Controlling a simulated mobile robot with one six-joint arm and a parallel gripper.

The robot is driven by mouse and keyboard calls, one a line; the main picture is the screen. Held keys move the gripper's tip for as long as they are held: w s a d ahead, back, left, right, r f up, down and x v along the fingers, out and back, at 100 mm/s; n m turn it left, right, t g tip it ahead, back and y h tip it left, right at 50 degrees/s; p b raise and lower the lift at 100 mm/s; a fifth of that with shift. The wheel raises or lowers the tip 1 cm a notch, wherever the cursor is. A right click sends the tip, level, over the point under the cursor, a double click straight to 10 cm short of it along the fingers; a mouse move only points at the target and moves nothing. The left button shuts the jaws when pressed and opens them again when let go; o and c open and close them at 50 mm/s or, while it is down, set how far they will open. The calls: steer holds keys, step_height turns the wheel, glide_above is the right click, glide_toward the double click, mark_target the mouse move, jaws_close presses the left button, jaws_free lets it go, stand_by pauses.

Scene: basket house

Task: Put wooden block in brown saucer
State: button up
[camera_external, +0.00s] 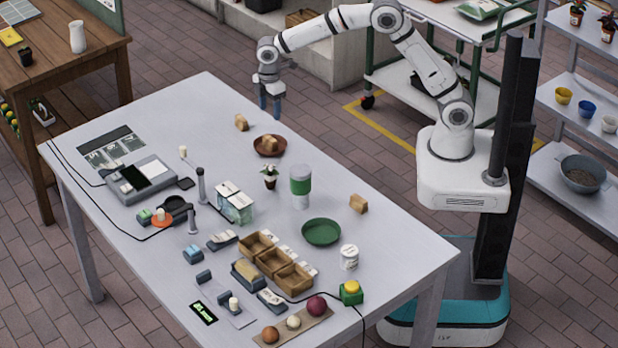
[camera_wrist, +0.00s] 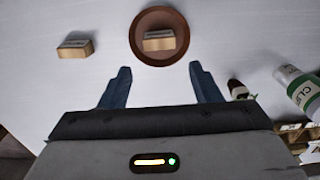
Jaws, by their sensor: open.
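The brown saucer (camera_external: 270,146) sits on the grey table, toward its far end. A wooden block (camera_external: 269,144) lies inside the saucer. In the wrist view the saucer (camera_wrist: 161,14) is ahead of my gripper, with the block (camera_wrist: 159,40) in its lower half. A second wooden block (camera_external: 242,122) lies on the table beside the saucer; it also shows in the wrist view (camera_wrist: 75,49), left of the saucer. A third wooden block (camera_external: 358,203) lies near the table's right edge. My gripper (camera_external: 270,108) is open and empty, raised above the far end of the table.
A small potted plant (camera_external: 270,177) and a white-green container (camera_external: 300,187) stand near the saucer. A green saucer (camera_external: 321,231) and several brown boxes (camera_external: 257,244) are closer to the camera. A scale-like device (camera_external: 142,178) stands at left. The table's far end is mostly clear.

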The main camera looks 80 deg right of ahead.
steer(key=s+d+r+m, duration=0.1)
steer(key=s+r+m, duration=0.15)
steer(key=s, duration=0.35)
steer(key=s+d+r+m+t, duration=0.1)
steer(key=s+r, duration=0.2)
steer(key=s, duration=0.3)
steer(key=s+d+r+m, duration=0.1)
steer(key=s+r, duration=0.2)
steer(key=s, duration=0.3)
steer(key=s+d+f+m+t, duration=0.1)
steer(key=s+m, duration=0.3)
steer(key=s, duration=1.2)
steer(key=shift+s+d+f+t, duration=0.15)
steer(key=shift+s+f+t, duration=0.15)
steer(key=shift+f, duration=0.45)
